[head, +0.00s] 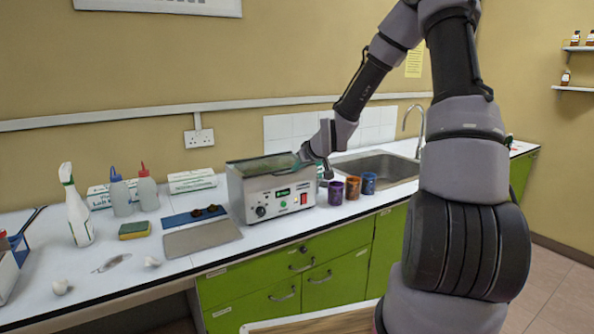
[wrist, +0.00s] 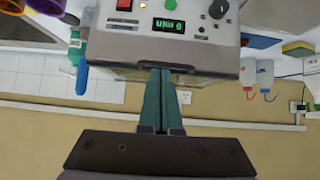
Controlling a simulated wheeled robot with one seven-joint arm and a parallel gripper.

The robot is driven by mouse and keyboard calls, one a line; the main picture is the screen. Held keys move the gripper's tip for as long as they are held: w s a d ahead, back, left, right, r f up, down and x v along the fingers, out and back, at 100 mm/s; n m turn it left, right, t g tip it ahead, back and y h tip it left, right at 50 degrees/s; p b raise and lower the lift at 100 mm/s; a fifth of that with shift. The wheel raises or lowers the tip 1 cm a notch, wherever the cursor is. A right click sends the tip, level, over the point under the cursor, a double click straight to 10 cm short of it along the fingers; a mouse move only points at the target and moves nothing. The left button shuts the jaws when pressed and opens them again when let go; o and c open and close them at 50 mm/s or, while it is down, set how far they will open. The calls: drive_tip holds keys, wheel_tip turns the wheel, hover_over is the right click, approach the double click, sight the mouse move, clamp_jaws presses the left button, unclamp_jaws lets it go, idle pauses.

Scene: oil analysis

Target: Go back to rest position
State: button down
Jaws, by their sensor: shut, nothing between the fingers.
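My arm reaches over the counter, and my gripper (head: 304,158) is at the upper right edge of a silver bench-top machine (head: 276,194) with a green display. In the wrist view, which is upside down, the machine's front panel (wrist: 185,48) fills the top. My gripper (wrist: 160,72) shows there with its two green fingers closed together and nothing between them. The fingertips overlap the machine's rim in that picture; I cannot tell whether they touch it.
Several dark mugs (head: 352,187) stand right of the machine, close to the arm, with a sink (head: 380,170) behind. Left are a grey board (head: 201,238), a sponge (head: 134,230), a spray bottle (head: 76,212) and wash bottles (head: 148,192). Open space lies above the counter (head: 110,285).

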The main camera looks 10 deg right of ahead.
drive_tip(key=s+d+f, duration=0.2)
drive_tip(key=s+f, duration=0.2)
drive_tip(key=s, duration=0.2)
drive_tip(key=s+d+r+m+g+h, duration=0.1)
drive_tip(key=s+d+r+m+h, duration=0.1)
drive_tip(key=s+r, duration=0.45)
drive_tip(key=s+d+r+m+g+h, duration=0.1)
drive_tip(key=s+r, duration=0.3)
drive_tip(key=r, duration=0.5)
drive_tip(key=s+r+m+y, duration=0.1)
drive_tip(key=s+r+m, duration=0.1)
drive_tip(key=s+r, duration=0.3)
drive_tip(key=s+a+r+m, duration=0.1)
drive_tip(key=s+r+m, duration=0.2)
drive_tip(key=s, duration=1)
wheel_tip(320, 180, up, 3)
drive_tip(key=shift+a+r+g+y, duration=0.1)
drive_tip(key=shift+a+g+y, duration=0.2)
drive_tip(key=shift+g+y, duration=0.1)
drive_tip(key=shift+w, duration=0.1)
